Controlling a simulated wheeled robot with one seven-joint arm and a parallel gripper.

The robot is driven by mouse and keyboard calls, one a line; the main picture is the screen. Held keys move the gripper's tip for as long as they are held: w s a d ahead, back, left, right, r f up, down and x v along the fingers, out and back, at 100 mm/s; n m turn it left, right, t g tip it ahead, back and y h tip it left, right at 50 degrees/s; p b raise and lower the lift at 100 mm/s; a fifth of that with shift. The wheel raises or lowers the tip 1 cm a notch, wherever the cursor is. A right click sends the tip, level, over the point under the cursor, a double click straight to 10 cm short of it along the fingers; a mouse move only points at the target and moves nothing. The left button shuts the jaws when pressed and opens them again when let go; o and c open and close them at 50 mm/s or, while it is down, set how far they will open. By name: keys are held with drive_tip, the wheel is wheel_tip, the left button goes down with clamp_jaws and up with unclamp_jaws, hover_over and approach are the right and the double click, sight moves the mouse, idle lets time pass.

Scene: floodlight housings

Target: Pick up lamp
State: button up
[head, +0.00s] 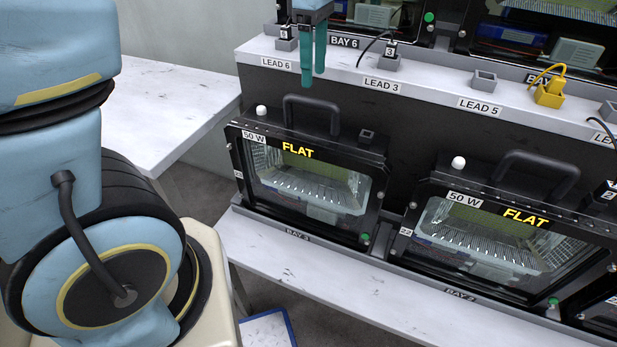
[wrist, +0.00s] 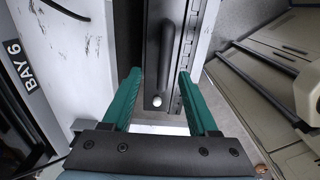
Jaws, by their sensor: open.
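A black floodlight lamp (head: 310,221) marked 50 W and FLAT stands on the lower shelf at the middle, with a clear front, a dark top handle (head: 312,113) and a white knob (head: 261,110). A second such lamp (head: 432,264), also marked 50 W and FLAT, stands to its right. My gripper (head: 313,80) has teal fingers pointing down, above and behind the first lamp's handle in the picture. In the wrist view my gripper (wrist: 159,76) is open and empty. A dark lamp top (wrist: 153,60) with handle and white knob shows beyond and between its fingers.
A white ledge (head: 430,98) behind the lamps carries lead labels, small sockets and a yellow plug (head: 549,92). More lamps stand above it. A white table (head: 165,105) is at left. The lower shelf's front strip (head: 300,262) is clear.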

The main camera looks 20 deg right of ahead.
sight(311, 98)
drive_tip(key=shift+f, duration=0.95)
drive_tip(key=shift+s+a+f+p, duration=0.1)
drive_tip(key=shift+f+p, duration=0.05)
drive_tip(key=shift+f, duration=0.75)
drive_tip(key=shift+s+a+f+p, duration=0.1)
drive_tip(key=shift+a+f+p, duration=0.05)
drive_tip(key=shift+f, duration=0.75)
drive_tip(key=shift+s+a+f+p, duration=0.1)
drive_tip(key=shift+f+p, duration=0.05)
drive_tip(key=shift+f, duration=0.75)
clamp_jaws()
drive_tip(key=shift+r, duration=0.2)
